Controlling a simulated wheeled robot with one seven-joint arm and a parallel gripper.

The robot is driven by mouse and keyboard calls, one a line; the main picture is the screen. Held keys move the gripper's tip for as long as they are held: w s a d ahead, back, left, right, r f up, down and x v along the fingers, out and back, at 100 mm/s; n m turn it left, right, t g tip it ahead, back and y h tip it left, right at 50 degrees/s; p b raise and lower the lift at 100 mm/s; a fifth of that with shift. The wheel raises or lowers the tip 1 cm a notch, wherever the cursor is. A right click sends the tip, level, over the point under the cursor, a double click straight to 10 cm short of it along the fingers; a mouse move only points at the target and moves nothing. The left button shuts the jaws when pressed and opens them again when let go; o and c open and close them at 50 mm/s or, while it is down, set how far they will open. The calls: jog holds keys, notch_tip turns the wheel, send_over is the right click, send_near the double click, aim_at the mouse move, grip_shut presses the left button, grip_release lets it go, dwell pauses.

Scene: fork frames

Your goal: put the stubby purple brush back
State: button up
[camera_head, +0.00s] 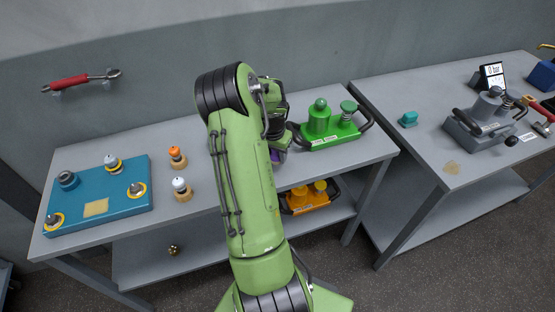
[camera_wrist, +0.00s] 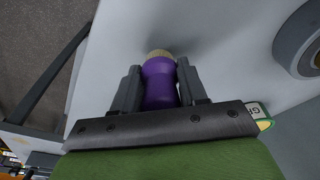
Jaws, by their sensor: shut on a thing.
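The stubby purple brush (camera_wrist: 160,84) is held between the two dark fingers of my gripper (camera_wrist: 158,88) in the wrist view. Its pale tan end (camera_wrist: 159,54) points away from my wrist, towards the light grey surface. I cannot tell whether that end touches the surface. In the head view only a small purple patch of the brush (camera_head: 275,155) shows beside my green arm, over the left bench (camera_head: 215,200). My arm hides most of the gripper there.
A green pump-like device (camera_head: 330,128) stands just right of my gripper. Orange-topped (camera_head: 177,157) and white-topped (camera_head: 181,189) pieces stand left of my arm, by a blue board (camera_head: 125,199). A red-handled tool (camera_head: 70,82) hangs on the wall. An orange device (camera_head: 303,204) sits on the lower shelf.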

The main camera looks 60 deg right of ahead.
jog(key=shift+f, duration=1.2)
jog(key=o, duration=1.1)
jog(key=shift+w, duration=0.1)
jog(key=shift+c, duration=0.2)
